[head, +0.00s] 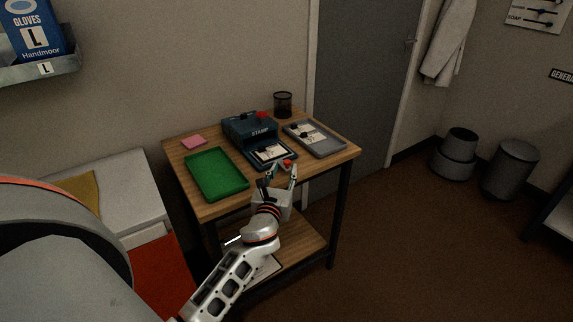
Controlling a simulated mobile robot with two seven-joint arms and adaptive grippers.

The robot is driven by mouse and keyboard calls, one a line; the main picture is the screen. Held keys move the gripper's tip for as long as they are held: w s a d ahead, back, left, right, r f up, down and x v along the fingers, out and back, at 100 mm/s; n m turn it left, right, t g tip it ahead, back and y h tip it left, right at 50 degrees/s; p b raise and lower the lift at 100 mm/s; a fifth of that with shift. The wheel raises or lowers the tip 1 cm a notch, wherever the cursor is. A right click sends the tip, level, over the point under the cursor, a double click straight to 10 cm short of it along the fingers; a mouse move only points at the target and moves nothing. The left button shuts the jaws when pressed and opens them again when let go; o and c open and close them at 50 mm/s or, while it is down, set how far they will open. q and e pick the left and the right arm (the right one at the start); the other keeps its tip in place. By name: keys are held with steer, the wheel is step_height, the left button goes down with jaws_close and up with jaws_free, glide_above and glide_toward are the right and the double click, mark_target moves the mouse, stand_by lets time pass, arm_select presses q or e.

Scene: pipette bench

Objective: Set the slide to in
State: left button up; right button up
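A dark blue stamp machine (249,129) labelled STAMP stands at the back of a small wooden table. Its slide (283,162) sticks out toward the front, with a white printed card (270,152) lying on it. My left gripper (278,175) is just in front of the slide's front edge, at the table's near edge. Its two fingers are spread apart and I see nothing held between them. A small orange-red part shows by the right fingertip; I cannot tell what it belongs to. Whether the fingers touch the slide is not clear. My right gripper is not in view.
A green tray (217,188) lies left of the slide, and a grey tray (335,147) with cards and small dark items lies right. A pink pad (193,141) and a black mesh cup (283,105) stand at the back. The wooden table's (205,209) front left corner is bare.

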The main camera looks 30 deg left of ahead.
mark_target(287, 163)
arm_select(q)
steer(key=shift+x, duration=1.9)
jaws_close()
steer(key=shift+w+a, duration=0.25)
steer(key=shift+a, duration=0.35)
steer(key=shift+w+a, duration=0.25)
steer(key=shift+a, duration=0.35)
steer(key=shift+w+a, duration=0.25)
steer(key=shift+a, duration=0.4)
jaws_free()
steer(key=v, duration=1.2)
steer(key=shift+d, duration=0.1)
